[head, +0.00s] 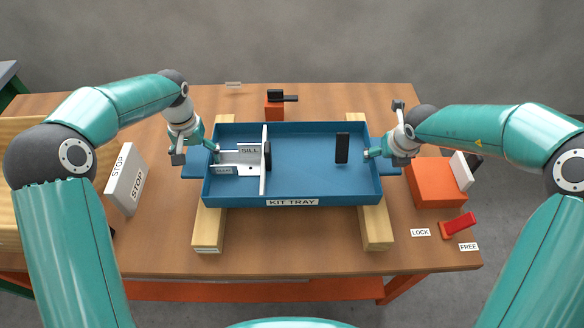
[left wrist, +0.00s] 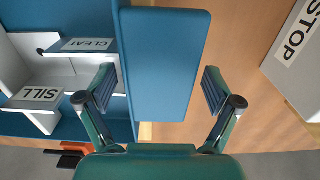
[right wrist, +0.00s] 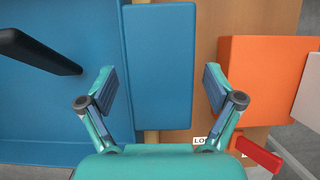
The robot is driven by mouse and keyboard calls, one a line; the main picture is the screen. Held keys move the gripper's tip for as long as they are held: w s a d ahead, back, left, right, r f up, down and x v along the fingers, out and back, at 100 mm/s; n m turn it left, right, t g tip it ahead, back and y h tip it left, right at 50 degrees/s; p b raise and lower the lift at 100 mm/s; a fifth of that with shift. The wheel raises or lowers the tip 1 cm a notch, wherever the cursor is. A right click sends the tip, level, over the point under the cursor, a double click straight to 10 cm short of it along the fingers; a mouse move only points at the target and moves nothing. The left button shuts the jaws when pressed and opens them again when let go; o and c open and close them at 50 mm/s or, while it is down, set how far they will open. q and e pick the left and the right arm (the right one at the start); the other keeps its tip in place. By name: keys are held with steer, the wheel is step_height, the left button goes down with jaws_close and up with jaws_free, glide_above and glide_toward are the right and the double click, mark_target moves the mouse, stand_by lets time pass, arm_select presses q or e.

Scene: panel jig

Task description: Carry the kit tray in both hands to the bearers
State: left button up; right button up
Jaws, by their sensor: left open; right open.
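The blue kit tray (head: 310,190) lies level across two pale wooden bearers, the left bearer (head: 209,230) and the right bearer (head: 375,230). It holds a white part labelled SILL (head: 249,150), a small piece labelled CLEAT (head: 224,170) and a black upright block (head: 342,148). My left gripper (head: 197,155) is open, its fingers on either side of the left handle (left wrist: 163,65). My right gripper (head: 385,157) is open, its fingers on either side of the right handle (right wrist: 160,65). Gaps show between the fingers and the handles in both wrist views.
A grey STOP block (head: 125,180) stands at the left. An orange block (head: 435,183) and a red lever (head: 459,225) by LOCK and FREE labels are at the right. An orange fixture (head: 274,111) stands behind the tray. The front middle of the table (head: 290,245) is clear.

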steer(key=shift+s+r, duration=0.2)
steer(key=shift+r, duration=0.35)
arm_select(q)
step_height(320, 180, up, 12)
arm_select(e)
steer(key=v, duration=1)
steer(key=shift+s+r, duration=0.25)
